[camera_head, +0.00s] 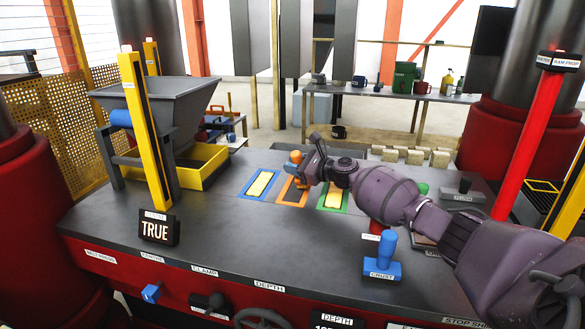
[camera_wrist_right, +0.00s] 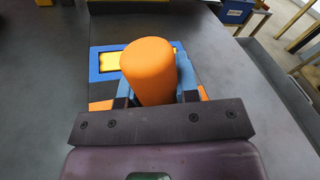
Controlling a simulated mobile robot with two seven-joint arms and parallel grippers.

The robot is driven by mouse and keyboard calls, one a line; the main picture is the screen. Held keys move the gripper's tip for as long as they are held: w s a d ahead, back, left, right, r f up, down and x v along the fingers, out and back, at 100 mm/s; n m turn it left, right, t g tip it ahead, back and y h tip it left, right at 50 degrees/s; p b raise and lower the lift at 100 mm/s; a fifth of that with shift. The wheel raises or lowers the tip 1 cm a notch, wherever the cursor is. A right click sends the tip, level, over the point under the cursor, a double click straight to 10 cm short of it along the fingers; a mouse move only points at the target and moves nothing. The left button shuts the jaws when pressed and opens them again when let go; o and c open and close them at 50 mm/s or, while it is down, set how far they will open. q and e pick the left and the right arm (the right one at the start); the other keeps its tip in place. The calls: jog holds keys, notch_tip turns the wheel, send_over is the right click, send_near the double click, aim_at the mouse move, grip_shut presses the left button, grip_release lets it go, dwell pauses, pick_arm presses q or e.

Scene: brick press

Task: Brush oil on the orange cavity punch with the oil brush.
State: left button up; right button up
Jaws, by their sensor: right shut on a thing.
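My right gripper (camera_head: 297,180) is above the orange-framed cavity (camera_head: 285,198) on the grey press table. It is shut on an upright orange cylinder (camera_wrist_right: 150,72), which stands between its blue fingers in the right wrist view. The cylinder's rounded orange top (camera_head: 296,156) shows above the gripper in the head view. Its lower end is hidden, so I cannot tell whether it is the punch or a handle, or whether it touches the cavity. No bristles of an oil brush can be made out. My left gripper is not in view.
A blue-framed cavity (camera_head: 270,174) lies left of the orange one, a green-framed cavity (camera_head: 330,206) right. A blue-handled piece (camera_head: 382,262) stands near the front edge. A grey hopper (camera_head: 165,95), yellow post (camera_head: 146,130) and red post (camera_head: 530,135) flank the table. The front middle is clear.

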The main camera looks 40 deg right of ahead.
jog(key=shift+w+a+f, duration=0.15)
jog(key=shift+w+a, duration=0.4)
jog(key=shift+w, duration=0.05)
jog(key=shift+w+a, duration=0.95)
jog(key=shift+w+d+b, duration=0.5)
jog(key=shift+w+b, duration=0.05)
jog(key=shift+d, duration=0.15)
